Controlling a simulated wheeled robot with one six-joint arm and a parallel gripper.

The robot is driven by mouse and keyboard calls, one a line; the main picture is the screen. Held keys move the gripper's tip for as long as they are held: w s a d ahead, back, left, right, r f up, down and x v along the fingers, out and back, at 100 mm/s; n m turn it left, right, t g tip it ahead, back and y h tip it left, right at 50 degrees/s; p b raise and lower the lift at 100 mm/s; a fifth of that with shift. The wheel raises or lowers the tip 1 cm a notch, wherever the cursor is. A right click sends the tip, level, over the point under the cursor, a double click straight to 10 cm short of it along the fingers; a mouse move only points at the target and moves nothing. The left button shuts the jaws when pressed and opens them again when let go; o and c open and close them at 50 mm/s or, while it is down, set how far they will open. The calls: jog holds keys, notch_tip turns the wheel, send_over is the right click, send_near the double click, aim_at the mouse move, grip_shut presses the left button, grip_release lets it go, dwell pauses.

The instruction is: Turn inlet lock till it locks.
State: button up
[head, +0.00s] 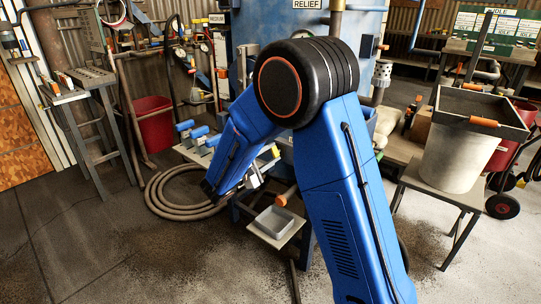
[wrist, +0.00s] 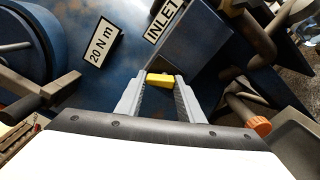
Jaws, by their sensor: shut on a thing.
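The inlet lock shows in the wrist view as a small yellow handle (wrist: 160,80) below the INLET label (wrist: 164,19). My gripper (wrist: 162,84) has one grey finger on each side of the handle and is shut on it. The handle lies roughly crosswise between the fingertips. The part under it is hidden, so I cannot tell whether it is locked. In the head view, my blue arm covers much of the blue blast pot (head: 246,45) and most of the lock area.
A 20 N m label (wrist: 103,46) is left of the fingers. Pipework with an orange knob (wrist: 261,126) is close on the right. In the head view, a coiled hose (head: 170,200) lies on the floor and a grey bucket (head: 458,150) stands on the right.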

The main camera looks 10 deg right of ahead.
jog(key=m, duration=0.5)
jog(key=shift+s+d, duration=0.1)
jog(key=shift+s, duration=0.1)
jog(key=shift+m, duration=0.4)
jog(key=o, duration=1.1)
jog(key=shift+c, duration=0.2)
jog(key=v, duration=1.7)
jog(key=shift+s, duration=0.15)
